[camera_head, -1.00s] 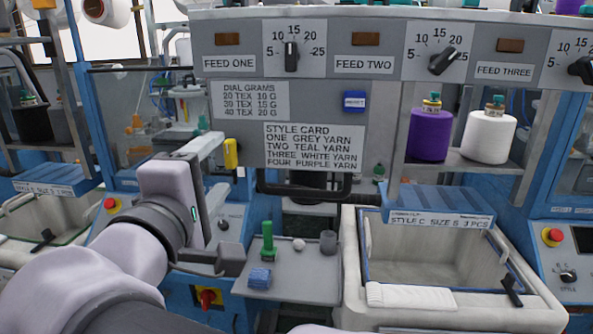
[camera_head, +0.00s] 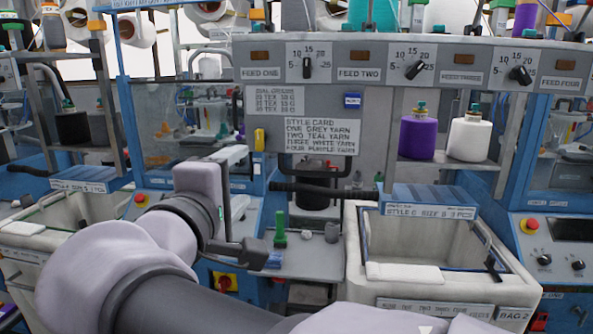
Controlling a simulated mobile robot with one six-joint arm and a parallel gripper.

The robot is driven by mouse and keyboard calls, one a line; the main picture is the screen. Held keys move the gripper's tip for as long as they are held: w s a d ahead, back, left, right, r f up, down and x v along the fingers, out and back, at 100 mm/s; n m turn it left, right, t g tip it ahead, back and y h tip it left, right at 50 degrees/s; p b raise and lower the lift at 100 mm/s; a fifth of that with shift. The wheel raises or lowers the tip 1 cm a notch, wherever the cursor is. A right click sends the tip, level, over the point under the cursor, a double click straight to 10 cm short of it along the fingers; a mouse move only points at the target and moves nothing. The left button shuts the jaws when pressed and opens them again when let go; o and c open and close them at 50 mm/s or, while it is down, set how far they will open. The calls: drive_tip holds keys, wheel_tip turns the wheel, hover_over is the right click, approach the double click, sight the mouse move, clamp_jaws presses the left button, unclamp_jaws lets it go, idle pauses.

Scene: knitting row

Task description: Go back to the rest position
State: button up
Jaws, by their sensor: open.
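My gripper (camera_head: 250,204) is at the left of the middle in the head view, at the end of my pale arm. Its jaws are apart and I see nothing held between them. It is in front of the blue knitting machine. The small grey shelf, with a green spool-like piece (camera_head: 280,230) and a blue block (camera_head: 272,260), is just beyond its lower finger. I cannot tell whether the finger touches the block.
A pale bin (camera_head: 353,262) stands at the right under a blue style label. Another bin (camera_head: 30,243) is at the left. Purple (camera_head: 417,138) and white (camera_head: 469,139) yarn cones stand on a shelf. The grey feed panel (camera_head: 380,75) with dials spans the top.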

drive_tip(key=s+d+f+m+g+h, duration=0.1)
drive_tip(key=s+d+f+m+g, duration=0.25)
drive_tip(key=d+f, duration=0.5)
drive_tip(key=s+d+f+m+g+h, duration=0.1)
drive_tip(key=s+d+f+m+g, duration=0.35)
drive_tip(key=d, duration=0.75)
drive_tip(key=s+f+m+g+y, duration=0.3)
drive_tip(key=s+f+m+y, duration=0.3)
drive_tip(key=s+f+m, duration=0.6)
drive_tip(key=shift+s+d+f+m, duration=0.15)
drive_tip(key=shift+s+d+m, duration=0.05)
drive_tip(key=shift+d+m, duration=0.1)
